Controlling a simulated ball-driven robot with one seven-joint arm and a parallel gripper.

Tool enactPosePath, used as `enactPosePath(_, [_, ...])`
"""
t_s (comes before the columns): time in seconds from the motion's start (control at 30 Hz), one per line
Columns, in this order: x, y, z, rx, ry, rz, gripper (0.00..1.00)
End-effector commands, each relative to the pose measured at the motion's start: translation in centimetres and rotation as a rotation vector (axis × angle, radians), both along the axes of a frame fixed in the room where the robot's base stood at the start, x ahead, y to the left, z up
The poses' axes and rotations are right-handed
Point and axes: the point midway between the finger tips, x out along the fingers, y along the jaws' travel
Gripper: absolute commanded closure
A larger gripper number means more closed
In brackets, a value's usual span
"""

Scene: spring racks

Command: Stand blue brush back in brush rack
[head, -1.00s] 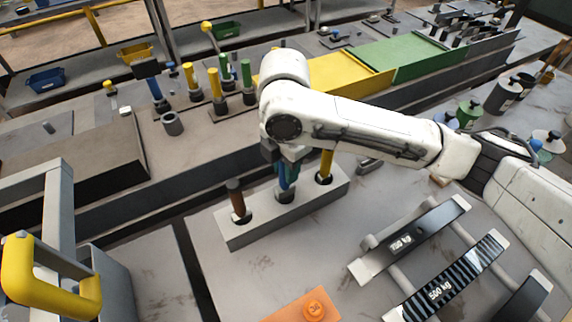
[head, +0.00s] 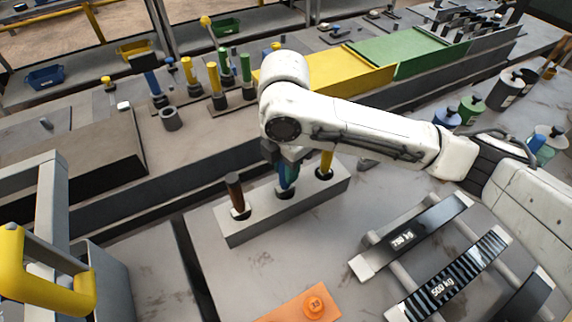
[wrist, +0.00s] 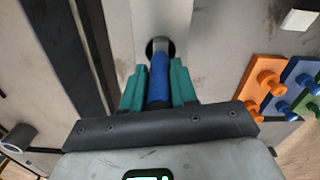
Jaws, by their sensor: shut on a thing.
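The blue brush (wrist: 158,80) is between the green fingers of my gripper (wrist: 158,88) in the wrist view. My gripper is shut on its blue handle. Its lower grey part reaches into a dark round hole of the pale brush rack (wrist: 182,18). In the head view my gripper (head: 288,175) is above the middle of the rack (head: 265,222), and the blue handle is mostly hidden by the fingers. A brown-handled brush (head: 235,192) stands in the left hole, and a yellow-handled brush (head: 326,163) in the right hole. How deep the blue brush sits is hidden.
An orange plate with a knob (head: 314,306) lies in front of the rack. Black weighted bars (head: 412,238) lie on the right. A yellow handle (head: 45,275) on a grey frame is at the left. Yellow and green upright handles (head: 215,82) stand on the rear bench.

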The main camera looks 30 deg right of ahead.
Motion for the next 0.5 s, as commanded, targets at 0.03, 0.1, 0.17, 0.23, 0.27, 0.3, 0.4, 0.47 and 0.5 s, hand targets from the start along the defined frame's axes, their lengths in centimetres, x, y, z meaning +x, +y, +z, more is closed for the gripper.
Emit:
enactPosePath(0.03, [0.00,0.00,-0.17,0.000,0.000,0.000,1.00])
enactPosePath(0.1, [0.00,0.00,-0.29,0.000,0.000,0.000,1.00])
enactPosePath(0.17, [0.00,-0.01,-0.40,0.000,0.000,0.000,1.00])
enactPosePath(0.23, [0.00,0.00,-0.53,0.000,0.000,0.000,1.00])
enactPosePath(0.27, [0.00,0.00,-0.58,0.000,0.000,0.000,1.00])
enactPosePath(0.3, [0.00,0.00,-0.65,0.000,0.000,0.000,1.00])
enactPosePath(0.4, [0.00,0.01,-0.84,0.000,0.000,0.000,1.00])
enactPosePath(0.47, [-0.01,0.00,-0.95,0.000,0.000,0.000,1.00])
enactPosePath(0.5, [-0.01,0.00,-1.02,0.001,0.000,0.000,1.00])
